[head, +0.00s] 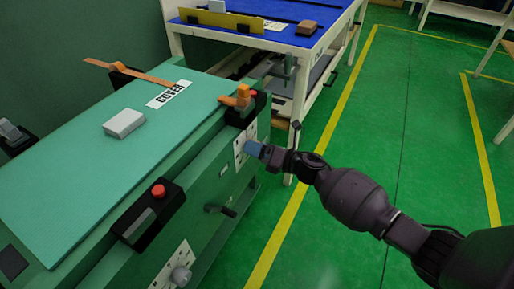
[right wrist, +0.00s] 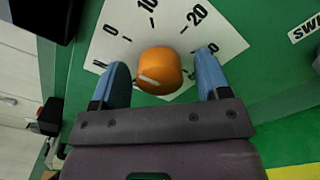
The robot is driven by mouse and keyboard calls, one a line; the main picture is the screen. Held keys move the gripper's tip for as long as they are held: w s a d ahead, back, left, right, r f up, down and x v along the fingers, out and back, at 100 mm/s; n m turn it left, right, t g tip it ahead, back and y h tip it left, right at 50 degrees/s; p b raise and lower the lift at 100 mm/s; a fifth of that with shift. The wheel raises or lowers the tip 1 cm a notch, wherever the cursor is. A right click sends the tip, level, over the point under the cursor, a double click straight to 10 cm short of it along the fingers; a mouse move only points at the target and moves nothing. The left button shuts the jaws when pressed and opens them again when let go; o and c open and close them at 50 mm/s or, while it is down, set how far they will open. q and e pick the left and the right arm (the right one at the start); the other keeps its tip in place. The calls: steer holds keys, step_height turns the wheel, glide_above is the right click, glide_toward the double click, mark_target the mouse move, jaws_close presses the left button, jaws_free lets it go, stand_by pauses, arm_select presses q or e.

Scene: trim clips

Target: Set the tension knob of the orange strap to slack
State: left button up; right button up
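The orange knob (right wrist: 160,64) sits on a white dial plate (right wrist: 118,52) printed with numbers, among them 0, 10 and 20. A pale mark shows at the knob's lower left. My right gripper (right wrist: 164,76) is open, its blue fingers on either side of the knob with small gaps. In the head view this gripper (head: 256,149) is at the dial plate (head: 239,153) on the green bench's side, and hides the knob. My left gripper is not in view.
The green bench (head: 60,190) carries a grey block (head: 124,123), a COVER label (head: 168,94) and a black box with a red button (head: 158,191). A grey knob (head: 180,275) is nearer. A blue-topped table (head: 290,12) stands behind. The floor at right is clear.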

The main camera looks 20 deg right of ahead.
arm_select(q)
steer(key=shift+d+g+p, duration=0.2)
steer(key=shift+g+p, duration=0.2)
steer(key=shift+p, duration=0.5)
arm_select(e)
steer(key=v, duration=1)
steer(key=shift+s+d, duration=0.25)
steer(key=shift+s, duration=0.05)
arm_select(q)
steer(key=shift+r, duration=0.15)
